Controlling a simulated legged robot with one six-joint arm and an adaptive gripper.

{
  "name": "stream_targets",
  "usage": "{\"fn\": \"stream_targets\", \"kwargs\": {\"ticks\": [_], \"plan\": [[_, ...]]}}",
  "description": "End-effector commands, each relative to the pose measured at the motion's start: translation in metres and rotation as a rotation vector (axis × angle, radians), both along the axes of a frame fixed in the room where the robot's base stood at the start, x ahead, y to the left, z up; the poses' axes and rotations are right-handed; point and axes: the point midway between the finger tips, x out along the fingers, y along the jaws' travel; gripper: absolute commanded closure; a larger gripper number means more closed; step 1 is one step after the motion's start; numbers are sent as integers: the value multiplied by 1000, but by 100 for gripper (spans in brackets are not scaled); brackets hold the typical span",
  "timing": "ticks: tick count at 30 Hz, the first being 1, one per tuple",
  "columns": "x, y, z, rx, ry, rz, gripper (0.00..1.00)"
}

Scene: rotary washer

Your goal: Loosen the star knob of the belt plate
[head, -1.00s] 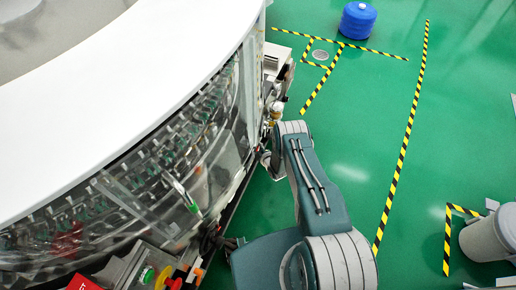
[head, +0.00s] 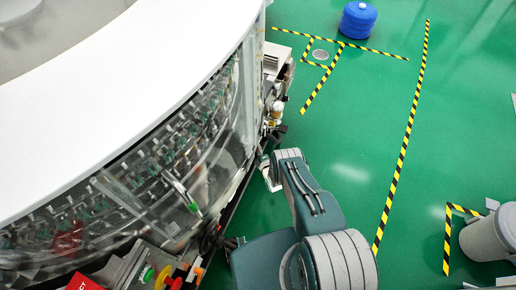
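The rotary washer (head: 110,85) fills the left of the head view, with a white top and a clear curved side. Fittings (head: 272,110) stand at its right edge, with a small dark part (head: 281,129) sticking out toward the floor. I cannot tell whether this part is the star knob, and I cannot make out the belt plate. My gripper (head: 264,160) is beside the washer's lower right edge, a little nearer than these fittings. It is small and partly hidden by my wrist, so its fingers cannot be read. I see nothing clearly held.
A control panel with coloured buttons (head: 165,277) stands at the bottom left. A blue drum (head: 357,20) is at the top and a grey bin (head: 487,238) at the lower right. Open green floor (head: 350,130) with yellow-black tape lies right of my arm.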

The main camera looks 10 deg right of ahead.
Motion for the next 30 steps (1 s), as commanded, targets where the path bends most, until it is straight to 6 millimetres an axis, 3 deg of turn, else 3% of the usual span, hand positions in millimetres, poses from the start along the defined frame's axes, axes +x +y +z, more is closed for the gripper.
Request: {"fn": "stream_targets", "kwargs": {"ticks": [11, 12, 14, 26, 30], "plan": [[-4, 4, -5, -5, 11, 10, 95], [-4, 4, -5, -5, 11, 10, 39], [-4, 4, -5, -5, 11, 10, 13], [-2, 1, -2, -2, 3, 4, 13], [-11, -1, -2, -4, 4, 3, 13]]}}
